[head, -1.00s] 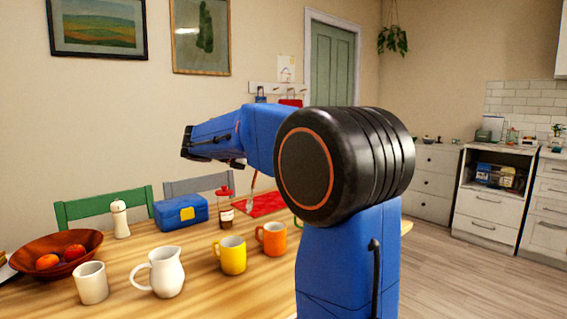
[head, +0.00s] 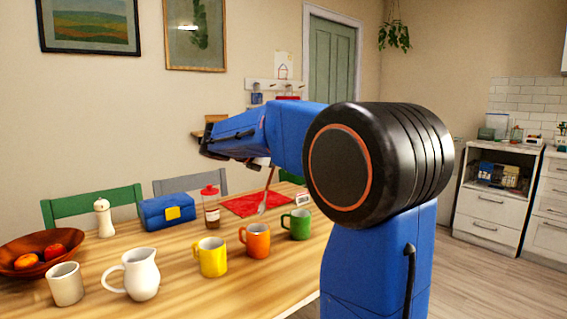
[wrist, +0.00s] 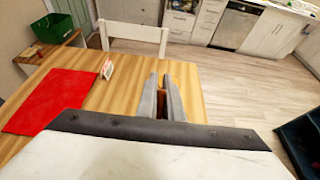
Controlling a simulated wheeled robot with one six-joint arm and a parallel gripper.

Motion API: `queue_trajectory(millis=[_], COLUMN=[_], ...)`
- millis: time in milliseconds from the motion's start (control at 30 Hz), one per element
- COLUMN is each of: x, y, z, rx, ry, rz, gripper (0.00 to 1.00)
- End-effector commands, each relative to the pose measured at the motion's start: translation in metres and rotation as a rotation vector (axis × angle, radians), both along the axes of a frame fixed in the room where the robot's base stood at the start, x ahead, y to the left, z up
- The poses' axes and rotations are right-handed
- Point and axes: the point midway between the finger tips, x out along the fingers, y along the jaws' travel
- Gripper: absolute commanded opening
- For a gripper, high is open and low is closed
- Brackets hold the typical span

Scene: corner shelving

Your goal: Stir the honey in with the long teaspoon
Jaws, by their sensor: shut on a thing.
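My gripper (wrist: 162,98) is shut on the long teaspoon, whose brown-orange handle (wrist: 161,105) shows between the fingers in the wrist view. In the head view the teaspoon (head: 264,197) hangs below my arm, roughly upright, bowl down, appearing in front of the red cloth. My fingers are hidden there behind the arm. The orange mug (head: 257,243), yellow mug (head: 211,259) and green mug (head: 299,226) stand on the table nearer than the cloth. Mug contents cannot be made out.
A white jug (head: 137,276), white cup (head: 66,285), fruit bowl (head: 40,262), pepper mill (head: 104,220) and blue box (head: 169,212) stand at left. The red cloth (wrist: 50,100) lies flat beside a small standing card (wrist: 107,69). A white chair (wrist: 135,35) is at the table's edge.

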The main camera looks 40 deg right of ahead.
Motion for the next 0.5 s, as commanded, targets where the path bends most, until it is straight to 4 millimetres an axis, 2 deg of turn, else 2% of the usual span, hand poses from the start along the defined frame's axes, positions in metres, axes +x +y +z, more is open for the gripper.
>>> queue_trajectory(millis=[500], x=[0.001], y=[-0.017], z=[-0.027], rx=[0.001], ry=[0.001], rz=[0.001], gripper=[0.00])
